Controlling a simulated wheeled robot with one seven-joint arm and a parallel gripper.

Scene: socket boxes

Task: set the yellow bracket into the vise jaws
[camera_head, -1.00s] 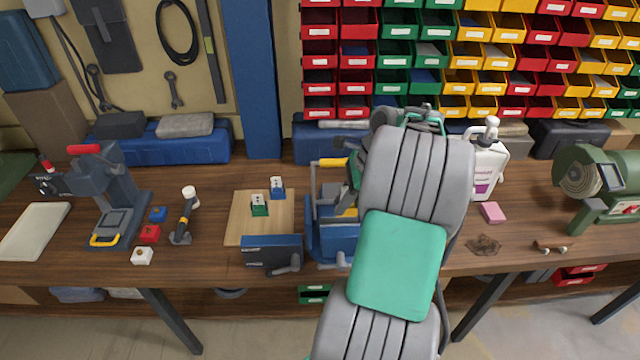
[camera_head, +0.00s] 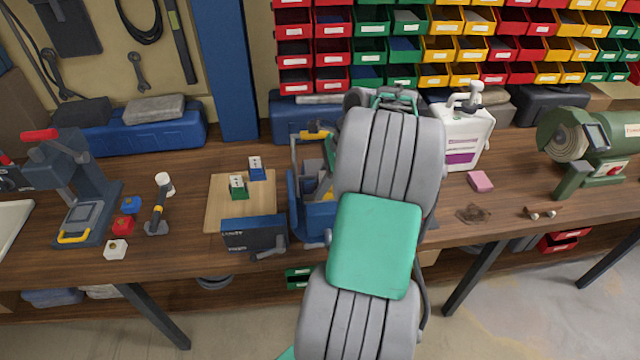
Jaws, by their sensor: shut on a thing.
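A blue, vise-like fixture (camera_head: 312,222) with an upright frame and a yellow-topped handle stands near the bench's middle. My arm covers its right side. A small yellow patch (camera_head: 324,187) shows inside it; it may be the yellow bracket, but too little shows to tell whether it is seated or held. My gripper is hidden behind my own arm, so its fingers and anything between them do not show.
A dark blue lettered block (camera_head: 253,236) with a handle sits left of the fixture. A wooden board (camera_head: 222,205) carries green and blue blocks. A press (camera_head: 83,190) stands left, a white jug (camera_head: 463,135) and a green grinder (camera_head: 585,140) right. Bins line the wall.

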